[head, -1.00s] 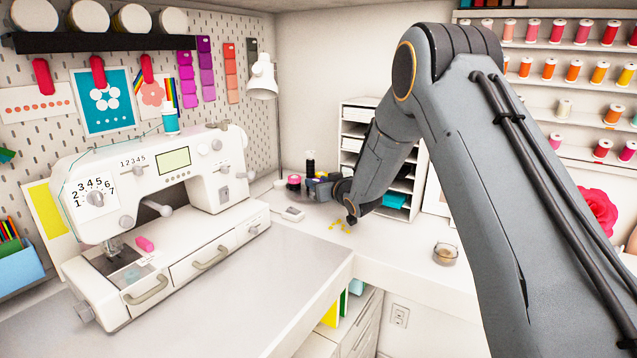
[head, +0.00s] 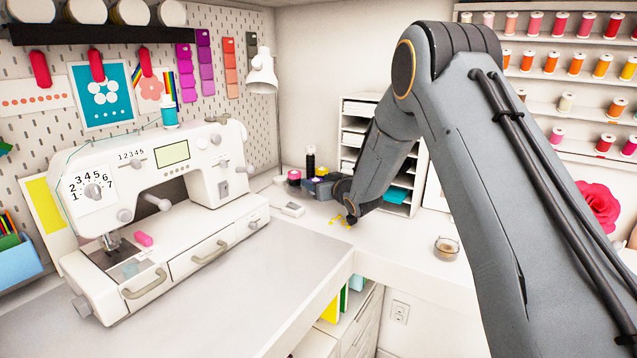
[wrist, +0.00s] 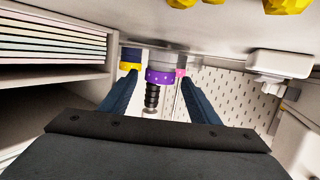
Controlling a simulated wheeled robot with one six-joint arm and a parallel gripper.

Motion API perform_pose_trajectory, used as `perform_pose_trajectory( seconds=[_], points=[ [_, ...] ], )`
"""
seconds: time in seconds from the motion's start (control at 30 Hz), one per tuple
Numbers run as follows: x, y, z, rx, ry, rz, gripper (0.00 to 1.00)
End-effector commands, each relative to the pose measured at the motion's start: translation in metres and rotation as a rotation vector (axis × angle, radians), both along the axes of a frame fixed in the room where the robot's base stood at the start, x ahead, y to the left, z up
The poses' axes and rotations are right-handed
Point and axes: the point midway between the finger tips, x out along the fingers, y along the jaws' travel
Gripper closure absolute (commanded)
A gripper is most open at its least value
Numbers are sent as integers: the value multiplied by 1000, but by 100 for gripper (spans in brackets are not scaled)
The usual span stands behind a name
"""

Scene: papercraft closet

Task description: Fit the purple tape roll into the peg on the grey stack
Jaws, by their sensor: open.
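The purple tape roll (wrist: 160,76) with light dots shows in the wrist view, between and beyond the tips of my open gripper (wrist: 160,80). In the head view my gripper (head: 318,188) is small among the items at the back corner, and I cannot make out the purple roll there.
A yellow and blue roll (wrist: 130,58) lies beside the left finger. A pink roll (head: 294,178) and a white box (head: 292,210) are near the gripper. A paper shelf (head: 355,125) stands close to the arm. Yellow pieces (head: 342,220) lie on the table. The sewing machine (head: 150,190) is left.

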Motion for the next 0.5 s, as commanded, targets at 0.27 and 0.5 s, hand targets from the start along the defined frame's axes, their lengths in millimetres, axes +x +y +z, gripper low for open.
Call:
perform_pose_trajectory(
  seconds=[0.27, 0.5],
  points=[
    [-25, -13, 6, 0, 0, -2, 43],
    [-56, -27, 12, 0, 1, -1, 43]
  ],
)
